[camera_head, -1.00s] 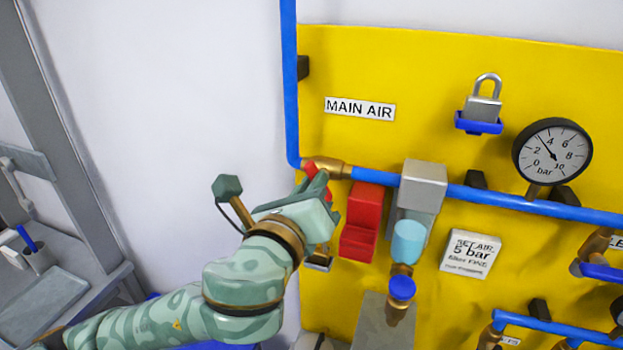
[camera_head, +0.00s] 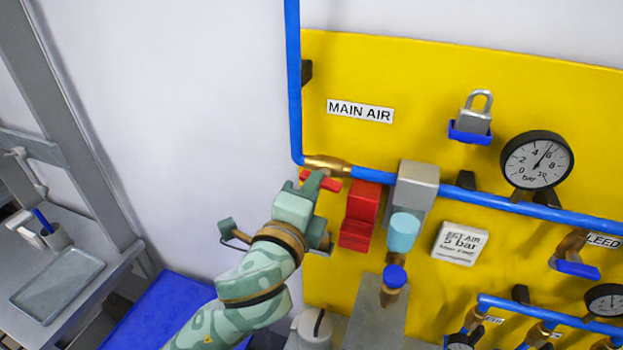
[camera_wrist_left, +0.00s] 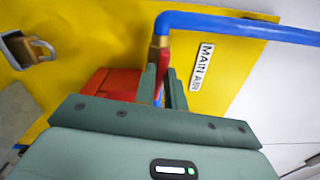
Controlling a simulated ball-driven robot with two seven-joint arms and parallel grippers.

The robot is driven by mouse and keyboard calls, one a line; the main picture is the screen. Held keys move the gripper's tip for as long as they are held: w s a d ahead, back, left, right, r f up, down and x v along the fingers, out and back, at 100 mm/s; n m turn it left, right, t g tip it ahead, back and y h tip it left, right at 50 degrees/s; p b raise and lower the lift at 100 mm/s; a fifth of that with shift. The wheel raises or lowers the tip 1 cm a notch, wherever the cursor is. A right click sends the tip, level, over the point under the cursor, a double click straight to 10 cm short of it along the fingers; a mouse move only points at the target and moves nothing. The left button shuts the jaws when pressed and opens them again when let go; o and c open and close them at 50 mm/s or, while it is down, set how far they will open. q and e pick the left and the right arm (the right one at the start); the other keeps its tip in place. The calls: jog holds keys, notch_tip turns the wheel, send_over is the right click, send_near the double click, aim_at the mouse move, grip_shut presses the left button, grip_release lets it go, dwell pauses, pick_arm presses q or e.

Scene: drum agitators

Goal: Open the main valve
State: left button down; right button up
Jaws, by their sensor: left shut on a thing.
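The main valve has a brass body (camera_head: 326,164) in the blue pipe, below the "MAIN AIR" label (camera_head: 360,111). Its red handle (camera_head: 330,184) lies roughly along the pipe in the head view. My left gripper (camera_head: 312,183) is shut on the handle and covers part of it. In the left wrist view the red handle (camera_wrist_left: 160,90) shows edge-on between the two fingers, with the brass body (camera_wrist_left: 159,52) just beyond. My right gripper is not in view.
A red block (camera_head: 360,218) and a grey unit (camera_head: 415,188) sit close right of the valve. The pressure gauge (camera_head: 537,160) reads about 5 bar. The wall left of the panel is clear.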

pick_arm(q)
jog(key=shift+f+n+p, duration=0.1)
jog(key=shift+n+p, duration=0.3)
jog(key=shift+n, duration=0.4)
jog(key=c, duration=1.5)
grip_release()
jog(key=shift+o, duration=0.2)
jog(key=shift+w, duration=0.1)
